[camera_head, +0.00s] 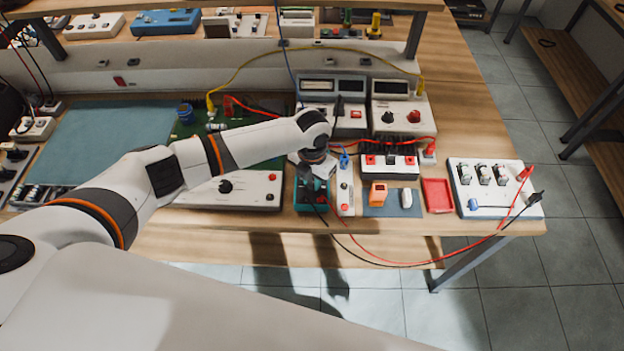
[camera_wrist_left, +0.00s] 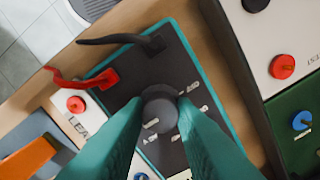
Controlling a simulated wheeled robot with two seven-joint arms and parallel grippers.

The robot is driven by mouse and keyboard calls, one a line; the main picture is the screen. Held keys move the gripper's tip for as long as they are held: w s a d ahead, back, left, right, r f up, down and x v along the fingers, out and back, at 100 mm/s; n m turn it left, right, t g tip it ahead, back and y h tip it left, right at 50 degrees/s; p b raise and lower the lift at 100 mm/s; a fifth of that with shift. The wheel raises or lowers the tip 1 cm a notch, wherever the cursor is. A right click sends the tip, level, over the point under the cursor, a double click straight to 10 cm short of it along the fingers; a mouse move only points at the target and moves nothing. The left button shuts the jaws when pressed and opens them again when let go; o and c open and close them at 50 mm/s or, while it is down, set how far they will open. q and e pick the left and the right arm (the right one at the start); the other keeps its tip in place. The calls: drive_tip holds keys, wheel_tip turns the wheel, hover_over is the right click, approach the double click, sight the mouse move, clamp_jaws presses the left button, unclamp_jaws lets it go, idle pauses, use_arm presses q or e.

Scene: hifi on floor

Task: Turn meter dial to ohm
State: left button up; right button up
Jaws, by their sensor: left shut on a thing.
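The meter (camera_head: 311,205) is a dark-faced handheld unit with a teal rim, lying near the front edge of the bench; in the left wrist view its dark face (camera_wrist_left: 128,66) fills the middle. Its round dark dial (camera_wrist_left: 158,93) sits between the teal fingertips of my left gripper (camera_wrist_left: 160,108), which is shut on it. Small white labels surround the dial, too blurred to read with certainty. In the head view my left gripper (camera_head: 309,174) comes down over the meter and hides the dial. Red and black leads plug into the meter. My right gripper is not in view.
A white panel with red knobs (camera_head: 345,187) stands close to the right of the meter. A blue mat (camera_head: 392,211) holds an orange item, with a red tray (camera_head: 437,195) beyond it. A white instrument (camera_head: 240,192) stands left. Loose leads hang past the front edge.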

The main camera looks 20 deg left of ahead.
sight(312, 182)
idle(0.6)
use_arm(q)
drive_tip(key=o, duration=1)
wheel_tip(312, 182, up, 12)
drive_tip(key=b, duration=0.3)
